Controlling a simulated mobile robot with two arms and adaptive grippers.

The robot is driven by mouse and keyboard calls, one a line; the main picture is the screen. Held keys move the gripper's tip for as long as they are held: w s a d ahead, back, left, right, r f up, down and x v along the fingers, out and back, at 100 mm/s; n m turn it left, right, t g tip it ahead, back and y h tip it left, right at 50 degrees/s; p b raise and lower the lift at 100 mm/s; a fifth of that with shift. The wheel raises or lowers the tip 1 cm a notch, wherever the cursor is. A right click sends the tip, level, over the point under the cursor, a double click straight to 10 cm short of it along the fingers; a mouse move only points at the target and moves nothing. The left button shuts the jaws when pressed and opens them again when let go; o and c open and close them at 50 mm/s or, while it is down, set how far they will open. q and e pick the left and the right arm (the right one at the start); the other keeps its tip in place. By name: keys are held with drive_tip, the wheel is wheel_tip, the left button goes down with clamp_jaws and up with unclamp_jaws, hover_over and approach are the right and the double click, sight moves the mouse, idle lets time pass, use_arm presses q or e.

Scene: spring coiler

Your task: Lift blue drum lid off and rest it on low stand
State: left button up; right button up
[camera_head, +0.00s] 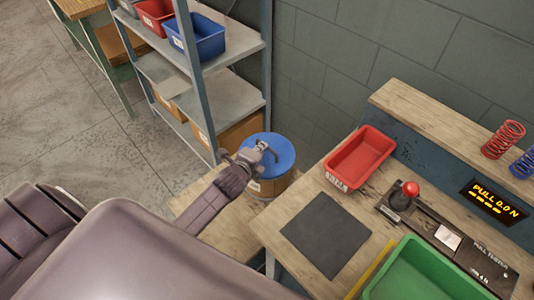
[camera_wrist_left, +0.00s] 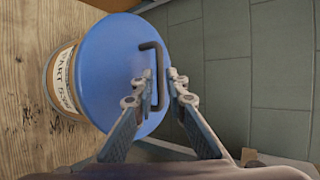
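The blue drum lid (camera_head: 278,153) sits on the drum (camera_head: 272,187), which stands on the low wooden stand (camera_head: 215,222) between the shelf and the workbench. In the left wrist view the round lid (camera_wrist_left: 105,60) carries a dark bar handle (camera_wrist_left: 152,46). My left gripper (camera_head: 262,147) is over the lid at the handle. In the left wrist view its fingers (camera_wrist_left: 160,80) stand apart, one on each side of the handle, with a gap visible on the right side. A bare part of the stand shows to the left of the drum. My right gripper is not in view.
The metal shelf (camera_head: 225,97) with blue (camera_head: 196,37) and red bins stands behind the drum. The workbench (camera_head: 310,210) at right holds a red tray (camera_head: 361,157), a dark mat (camera_head: 327,234), a green tray (camera_head: 425,270) and a red-knobbed lever (camera_head: 409,190).

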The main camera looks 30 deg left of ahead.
sight(267, 151)
use_arm(q)
drive_tip(key=x, duration=0.4)
drive_tip(key=shift+w+d+f, duration=0.15)
drive_tip(key=shift+d, duration=0.05)
drive_tip(key=shift+w+a+f, duration=0.1)
drive_tip(key=shift+w+f, duration=0.1)
drive_tip(key=shift+w, duration=0.1)
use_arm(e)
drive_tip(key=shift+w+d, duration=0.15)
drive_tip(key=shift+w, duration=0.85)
use_arm(q)
drive_tip(key=shift+c, duration=0.6)
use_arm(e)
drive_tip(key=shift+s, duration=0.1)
use_arm(q)
clamp_jaws()
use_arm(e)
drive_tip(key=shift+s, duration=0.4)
use_arm(q)
drive_tip(key=shift+r, duration=0.2)
